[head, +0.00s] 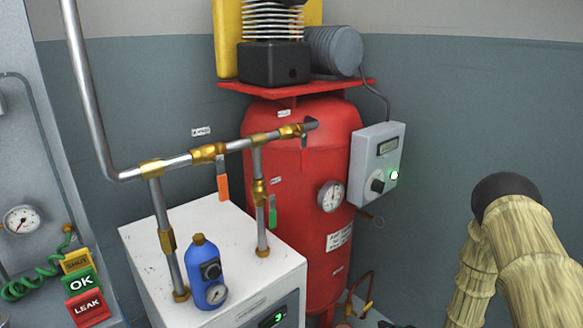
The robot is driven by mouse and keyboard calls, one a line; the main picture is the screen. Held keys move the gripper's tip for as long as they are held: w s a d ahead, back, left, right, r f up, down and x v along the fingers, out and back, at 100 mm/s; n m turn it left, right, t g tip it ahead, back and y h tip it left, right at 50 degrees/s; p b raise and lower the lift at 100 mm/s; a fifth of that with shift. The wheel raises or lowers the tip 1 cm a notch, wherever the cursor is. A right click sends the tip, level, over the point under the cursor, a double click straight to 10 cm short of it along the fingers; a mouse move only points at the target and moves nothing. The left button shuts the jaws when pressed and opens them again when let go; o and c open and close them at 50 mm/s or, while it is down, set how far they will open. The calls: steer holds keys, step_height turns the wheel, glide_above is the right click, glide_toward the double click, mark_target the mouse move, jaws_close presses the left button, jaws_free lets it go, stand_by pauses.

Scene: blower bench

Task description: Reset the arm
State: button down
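My arm shows at the lower right in a pale, wrinkled cover, bent at a dark joint. My gripper is not in view, so I cannot see whether it is open or holds anything. No other thing is named by the task.
A red tank (298,220) carries a compressor (273,62) and has a grey control box (376,165) on its right. A white cabinet (150,240) bears a blue bottle-shaped device (204,268) under metal pipes (100,100). OK (82,282) and LEAK (87,306) signs sit lower left.

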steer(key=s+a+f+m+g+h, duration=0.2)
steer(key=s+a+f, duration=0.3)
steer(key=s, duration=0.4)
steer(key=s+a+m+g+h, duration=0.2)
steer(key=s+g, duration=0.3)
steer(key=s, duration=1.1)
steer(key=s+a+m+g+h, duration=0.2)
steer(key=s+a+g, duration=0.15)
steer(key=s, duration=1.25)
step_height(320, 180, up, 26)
steer(key=p, duration=2.6)
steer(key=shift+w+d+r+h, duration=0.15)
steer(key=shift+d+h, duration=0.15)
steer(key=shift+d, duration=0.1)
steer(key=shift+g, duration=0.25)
